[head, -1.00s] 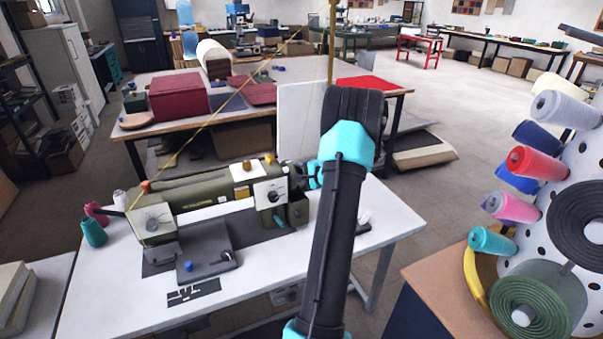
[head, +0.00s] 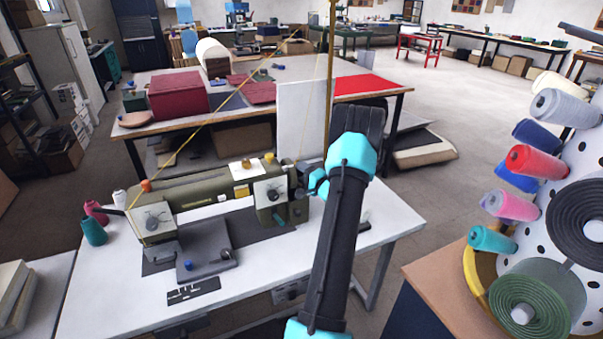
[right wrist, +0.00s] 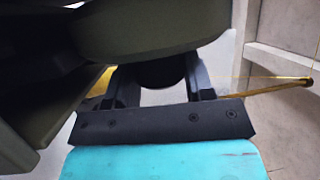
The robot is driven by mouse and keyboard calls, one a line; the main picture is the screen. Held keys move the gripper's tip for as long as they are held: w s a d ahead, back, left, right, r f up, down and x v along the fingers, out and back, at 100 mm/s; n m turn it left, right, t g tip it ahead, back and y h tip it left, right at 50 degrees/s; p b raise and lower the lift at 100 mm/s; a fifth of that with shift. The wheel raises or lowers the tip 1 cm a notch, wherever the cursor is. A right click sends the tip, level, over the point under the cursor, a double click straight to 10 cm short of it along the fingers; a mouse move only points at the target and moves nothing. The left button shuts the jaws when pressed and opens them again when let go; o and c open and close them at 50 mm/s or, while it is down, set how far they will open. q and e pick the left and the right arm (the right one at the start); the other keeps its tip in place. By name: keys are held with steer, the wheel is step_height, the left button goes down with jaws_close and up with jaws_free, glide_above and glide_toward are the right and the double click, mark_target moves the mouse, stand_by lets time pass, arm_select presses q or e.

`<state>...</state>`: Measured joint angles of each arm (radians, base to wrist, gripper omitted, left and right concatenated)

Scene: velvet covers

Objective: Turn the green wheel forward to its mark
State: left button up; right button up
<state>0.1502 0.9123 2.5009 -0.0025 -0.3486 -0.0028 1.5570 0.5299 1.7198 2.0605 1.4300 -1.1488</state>
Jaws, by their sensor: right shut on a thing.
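The olive-green sewing machine (head: 190,192) stands on the white table, its right end beside my right gripper (head: 316,184). In the head view the green wheel is too small and covered to make out clearly. In the right wrist view a broad, rounded olive-green form, apparently the wheel (right wrist: 150,32), fills the top middle. My right gripper (right wrist: 160,82) is shut there, with a dark round part between its fingers. The exact contact is in shadow. I cannot make out the mark. My left gripper is not in view.
The white table (head: 110,285) is clear at its front left. Thread spools (head: 94,231) stand at its left edge. A yellow thread runs up from the machine. Big spools on a white pegboard (head: 570,160) stand at right. A work table with red cloth (head: 367,84) is behind.

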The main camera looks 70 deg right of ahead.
steer(key=o, duration=0.9)
steer(key=v, duration=1.7)
steer(key=shift+s+a, duration=0.1)
steer(key=shift+s, duration=0.05)
